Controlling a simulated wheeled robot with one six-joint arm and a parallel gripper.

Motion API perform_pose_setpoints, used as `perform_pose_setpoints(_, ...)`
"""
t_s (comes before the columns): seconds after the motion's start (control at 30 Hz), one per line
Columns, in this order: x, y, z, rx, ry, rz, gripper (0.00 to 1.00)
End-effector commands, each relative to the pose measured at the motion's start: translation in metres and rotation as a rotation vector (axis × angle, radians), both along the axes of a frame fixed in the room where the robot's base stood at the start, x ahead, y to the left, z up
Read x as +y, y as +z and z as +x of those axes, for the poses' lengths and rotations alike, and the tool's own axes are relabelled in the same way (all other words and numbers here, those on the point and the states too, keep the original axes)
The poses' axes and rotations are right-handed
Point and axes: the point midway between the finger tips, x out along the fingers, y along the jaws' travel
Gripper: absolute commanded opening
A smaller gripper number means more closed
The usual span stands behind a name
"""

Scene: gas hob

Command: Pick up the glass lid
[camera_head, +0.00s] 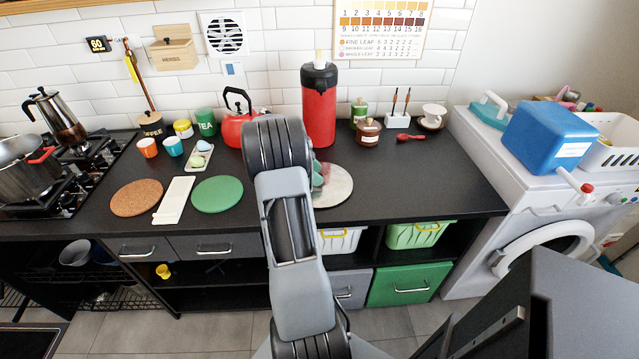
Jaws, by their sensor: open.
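I cannot clearly make out a glass lid. A steel pot (25,180) stands on the hob at the far left, cut off by the picture's edge. Its top looks grey, and I cannot tell whether a glass lid covers it. A red part (42,155) shows at the pot's right side. My arm rises through the middle of the view, over the counter front. My gripper cannot be made out. A small teal and reddish item shows just right of my arm, over a pale round board (334,186), partly hidden.
A moka pot (56,118) stands on the hob (95,165). A cork mat (136,197), white board (174,200) and green mat (217,194) lie left of my arm. A red kettle (234,128) and red flask (319,105) stand behind. The right counter front is clear.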

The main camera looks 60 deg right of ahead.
Motion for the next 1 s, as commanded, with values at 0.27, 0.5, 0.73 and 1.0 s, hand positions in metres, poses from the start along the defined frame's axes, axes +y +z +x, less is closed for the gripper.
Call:
perform_pose_setpoints(0.27,0.0000,0.0004,0.0002,0.000,0.000,0.000,0.38)
perform_pose_setpoints(0.5,-0.0001,0.0006,0.0002,0.000,-0.001,-0.001,0.15)
perform_pose_setpoints(0.73,0.0000,0.0006,0.0003,-0.001,0.000,-0.001,0.00)
perform_pose_setpoints(1.0,-0.0002,0.0013,0.0004,-0.001,0.000,-0.001,0.00)
